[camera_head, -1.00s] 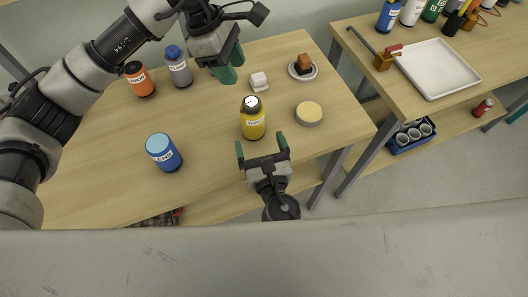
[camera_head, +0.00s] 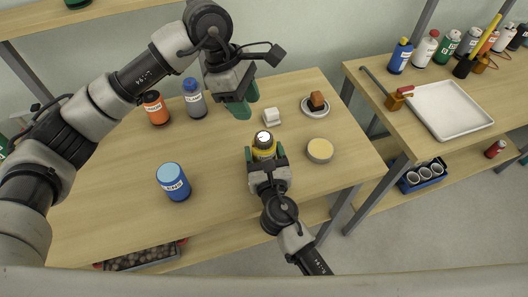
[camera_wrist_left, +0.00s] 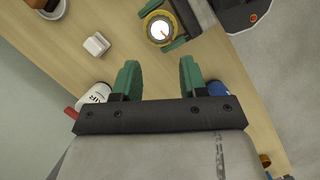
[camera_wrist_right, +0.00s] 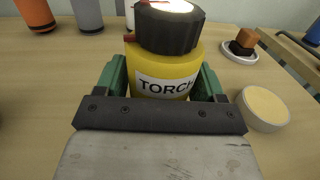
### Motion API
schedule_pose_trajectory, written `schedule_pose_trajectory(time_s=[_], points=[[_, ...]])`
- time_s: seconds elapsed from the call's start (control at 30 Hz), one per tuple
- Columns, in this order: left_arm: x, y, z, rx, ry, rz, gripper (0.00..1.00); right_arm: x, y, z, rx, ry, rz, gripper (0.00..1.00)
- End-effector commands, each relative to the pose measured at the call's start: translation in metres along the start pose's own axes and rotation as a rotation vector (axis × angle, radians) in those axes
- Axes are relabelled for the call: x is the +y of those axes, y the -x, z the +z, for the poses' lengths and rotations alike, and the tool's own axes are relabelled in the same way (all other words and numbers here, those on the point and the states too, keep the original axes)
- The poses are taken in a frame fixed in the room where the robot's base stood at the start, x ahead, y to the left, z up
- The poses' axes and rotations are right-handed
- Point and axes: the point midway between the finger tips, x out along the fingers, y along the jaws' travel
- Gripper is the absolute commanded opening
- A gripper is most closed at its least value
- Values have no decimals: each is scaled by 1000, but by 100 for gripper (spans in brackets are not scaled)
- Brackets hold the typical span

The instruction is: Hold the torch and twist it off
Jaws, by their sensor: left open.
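The torch (camera_head: 264,153) is a yellow cylinder with a black head and a pale round lens on top. It stands upright on the table. In the right wrist view its yellow body (camera_wrist_right: 168,70) bears the label "TORCH". My right gripper (camera_head: 265,157) comes from the front, with its green fingers on both sides of the yellow body, seemingly touching it. My left gripper (camera_head: 245,103) is open and empty, above and behind the torch. In the left wrist view the torch's lens (camera_wrist_left: 160,31) shows beyond the open fingers (camera_wrist_left: 158,78).
On the table (camera_head: 110,200) are a blue can (camera_head: 173,182), an orange bottle (camera_head: 156,108), a grey bottle (camera_head: 194,101), a white block (camera_head: 271,117), a round tin (camera_head: 319,150) and a saucer with a brown cube (camera_head: 317,100). A second table with a white tray (camera_head: 449,108) stands right.

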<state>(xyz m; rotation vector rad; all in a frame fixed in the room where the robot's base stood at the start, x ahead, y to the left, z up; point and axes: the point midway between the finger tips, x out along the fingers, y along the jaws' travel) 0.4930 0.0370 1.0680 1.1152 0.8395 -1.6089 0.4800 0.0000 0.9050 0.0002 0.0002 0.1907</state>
Motion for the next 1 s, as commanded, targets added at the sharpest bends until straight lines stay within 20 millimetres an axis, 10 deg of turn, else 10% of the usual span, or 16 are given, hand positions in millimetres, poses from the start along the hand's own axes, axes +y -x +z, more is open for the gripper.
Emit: schedule_pose_trajectory(time_s=[0.23, 0.33, 1.0], points=[[0, 0, 0, 0, 0, 0, 44, 0, 0, 0, 0, 0, 0, 33], [0, -1, 2, 11, -17, -1, 59, 0, 0, 0, 0, 0, 0, 33], [-1, -48, 24, 348, -436, -68, 60, 0, 0, 0, 0, 0, 0, 33]])
